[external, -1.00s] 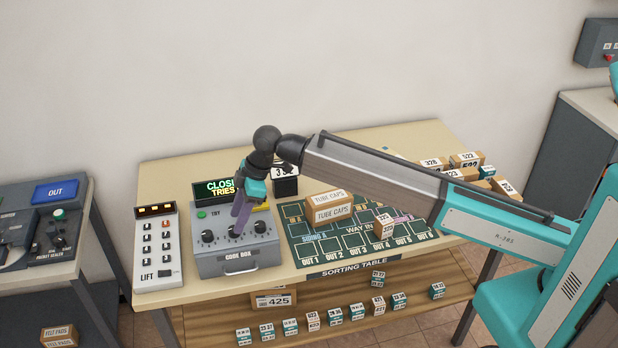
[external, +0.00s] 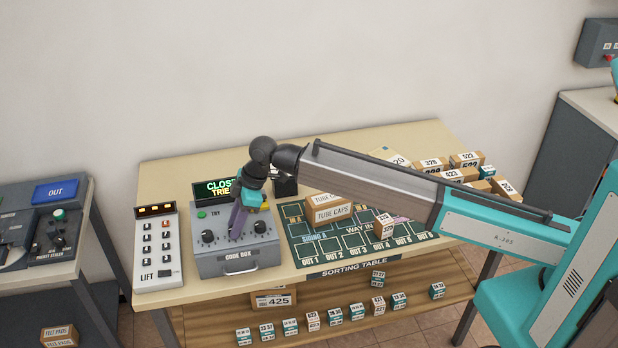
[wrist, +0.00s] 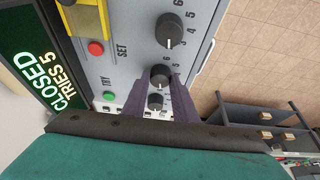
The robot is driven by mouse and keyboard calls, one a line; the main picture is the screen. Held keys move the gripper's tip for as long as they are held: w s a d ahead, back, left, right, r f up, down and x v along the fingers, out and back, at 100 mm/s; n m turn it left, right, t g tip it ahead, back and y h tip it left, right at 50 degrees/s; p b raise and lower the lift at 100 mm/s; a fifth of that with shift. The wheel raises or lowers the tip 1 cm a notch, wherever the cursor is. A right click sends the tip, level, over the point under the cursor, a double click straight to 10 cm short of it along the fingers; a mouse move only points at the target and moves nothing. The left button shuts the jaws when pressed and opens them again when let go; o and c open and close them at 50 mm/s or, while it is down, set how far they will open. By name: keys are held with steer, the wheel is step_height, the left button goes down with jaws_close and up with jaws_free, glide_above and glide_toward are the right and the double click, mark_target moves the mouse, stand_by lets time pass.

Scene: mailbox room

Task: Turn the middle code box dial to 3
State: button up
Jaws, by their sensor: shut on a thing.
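The grey code box (external: 222,264) stands on the sorting table with three black dials in a row. My gripper (external: 236,236) reaches down onto it, its purple fingers closed around the middle dial. In the wrist view my gripper (wrist: 164,85) has a fingertip on each side of the middle dial (wrist: 160,75). The fingers hide much of that dial and its numbers, so its setting cannot be read. The right dial (external: 260,227) and left dial (external: 207,237) are free of the gripper. The display (wrist: 35,58) reads CLOSED, TRIES 5.
The green TRY button (wrist: 109,96) and red SET button (wrist: 96,47) sit on the box near the fingers. A LIFT keypad (external: 157,250) stands to the left.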

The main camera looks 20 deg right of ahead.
steer(key=shift+n, duration=0.4)
steer(key=n, duration=0.1)
steer(key=n+g+b, duration=0.1)
steer(key=n+b, duration=0.1)
steer(key=n, duration=0.1)
steer(key=shift+w+a+f+g, duration=0.15)
steer(key=shift+w+g, duration=0.1)
steer(key=shift+g, duration=0.15)
steer(key=shift+n+g+h+b, duration=0.5)
steer(key=shift+n+b, duration=0.2)
steer(key=shift+n, duration=0.8)
steer(key=o, duration=1)
steer(key=shift+o, duration=0.2)
steer(key=shift+r, duration=0.3)
